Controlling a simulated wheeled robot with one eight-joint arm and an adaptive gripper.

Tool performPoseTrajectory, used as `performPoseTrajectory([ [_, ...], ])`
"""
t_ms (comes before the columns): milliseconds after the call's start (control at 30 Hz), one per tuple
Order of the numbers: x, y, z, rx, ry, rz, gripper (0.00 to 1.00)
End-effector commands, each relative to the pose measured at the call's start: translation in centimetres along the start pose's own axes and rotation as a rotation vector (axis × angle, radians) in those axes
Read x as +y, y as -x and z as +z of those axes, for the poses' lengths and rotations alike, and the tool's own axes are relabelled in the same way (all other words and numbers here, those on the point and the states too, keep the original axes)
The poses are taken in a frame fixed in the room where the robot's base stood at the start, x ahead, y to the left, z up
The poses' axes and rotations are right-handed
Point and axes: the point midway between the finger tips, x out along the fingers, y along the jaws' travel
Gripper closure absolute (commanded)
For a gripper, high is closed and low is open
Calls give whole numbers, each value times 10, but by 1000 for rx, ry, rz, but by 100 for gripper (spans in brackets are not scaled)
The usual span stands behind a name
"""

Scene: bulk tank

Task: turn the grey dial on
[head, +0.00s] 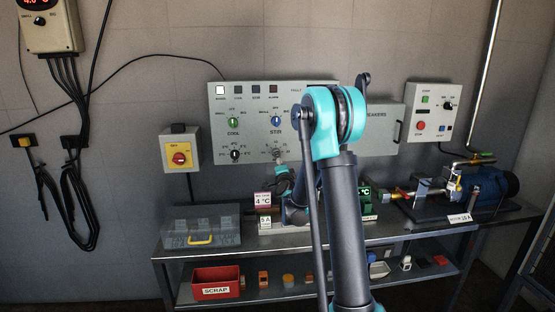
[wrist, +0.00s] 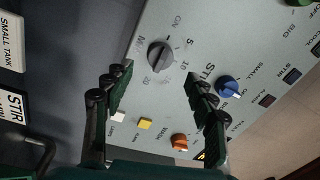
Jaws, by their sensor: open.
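The grey dial (wrist: 160,55) is a round knob with a raised ridge on the light grey control panel (wrist: 225,45). Printed numbers and marks surround it. In the head view the grey dial (head: 277,142) sits low on the panel, below the blue STIR knob, just above my gripper. My gripper (wrist: 159,71) is open, its two dark green pads pointing at the panel. The dial shows between and slightly beyond the fingertips, with space on both sides. I see no contact. In the head view my gripper (head: 281,167) is partly hidden by my arm.
The blue knob (wrist: 228,87) lies close to the right finger in the wrist view. An orange knob (wrist: 180,142) and a yellow button (wrist: 145,123) are nearby. A yellow box with a red switch (head: 179,157) is left of the panel. A metal bench (head: 200,255) stands below.

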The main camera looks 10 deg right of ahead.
Motion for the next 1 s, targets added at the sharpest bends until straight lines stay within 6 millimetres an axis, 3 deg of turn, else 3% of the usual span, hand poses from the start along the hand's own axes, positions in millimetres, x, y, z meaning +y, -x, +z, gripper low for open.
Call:
performPoseTrajectory([
  [100,0,24,0,0,0,0,44],
  [300,0,49,0,0,0,0,44],
  [833,-1,60,2,-16,22,9,44],
  [1000,-5,90,17,-134,163,74,44],
])
